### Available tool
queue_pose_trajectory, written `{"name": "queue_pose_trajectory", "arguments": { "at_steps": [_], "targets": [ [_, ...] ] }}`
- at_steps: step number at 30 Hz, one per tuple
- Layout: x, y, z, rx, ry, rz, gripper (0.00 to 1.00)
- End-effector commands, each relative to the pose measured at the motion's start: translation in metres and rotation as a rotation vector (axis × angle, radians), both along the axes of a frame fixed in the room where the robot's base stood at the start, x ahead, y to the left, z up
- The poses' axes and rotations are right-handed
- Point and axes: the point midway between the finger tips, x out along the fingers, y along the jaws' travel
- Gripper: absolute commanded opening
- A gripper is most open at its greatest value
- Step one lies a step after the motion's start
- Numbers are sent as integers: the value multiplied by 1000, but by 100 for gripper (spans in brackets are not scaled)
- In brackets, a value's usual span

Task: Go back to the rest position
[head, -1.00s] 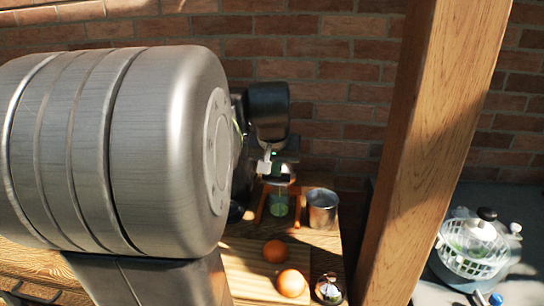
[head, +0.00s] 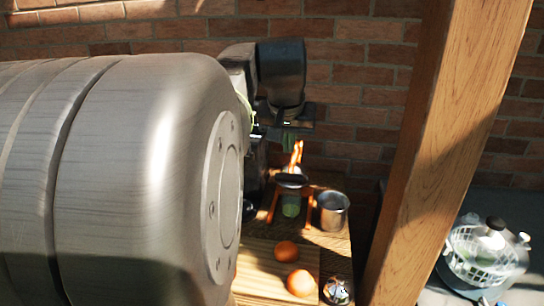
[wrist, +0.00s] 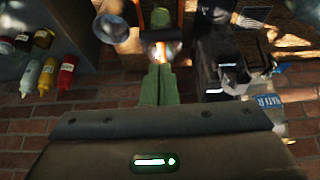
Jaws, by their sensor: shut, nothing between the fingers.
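My gripper (head: 290,138) is raised in front of the brick wall, above a small orange stand (head: 273,205). Its green fingers are together and empty in the wrist view (wrist: 160,85). The stand has a dark round top and a greenish thing beneath it. A bright orange streak shows between the stand and my gripper; I cannot tell what it is. My large grey arm link covers the left half of the head view and hides part of the table.
A metal cup (head: 332,211) stands right of the stand. Two orange round things (head: 287,251) lie on a board in front. A wooden post (head: 440,130) rises at right, with a white basket (head: 482,255) beyond it. Several bottles (wrist: 48,75) show at left in the wrist view.

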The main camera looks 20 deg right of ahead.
Motion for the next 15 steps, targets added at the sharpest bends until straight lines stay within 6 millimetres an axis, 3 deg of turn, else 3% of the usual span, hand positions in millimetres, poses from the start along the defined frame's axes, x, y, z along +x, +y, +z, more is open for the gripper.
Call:
{"name": "queue_pose_trajectory", "arguments": {
  "at_steps": [6, 15],
  "targets": [
    [-11, 5, 26, -2, -4, 0, 0],
    [-13, 6, 30, -1, -2, 0, 0]
  ]
}}
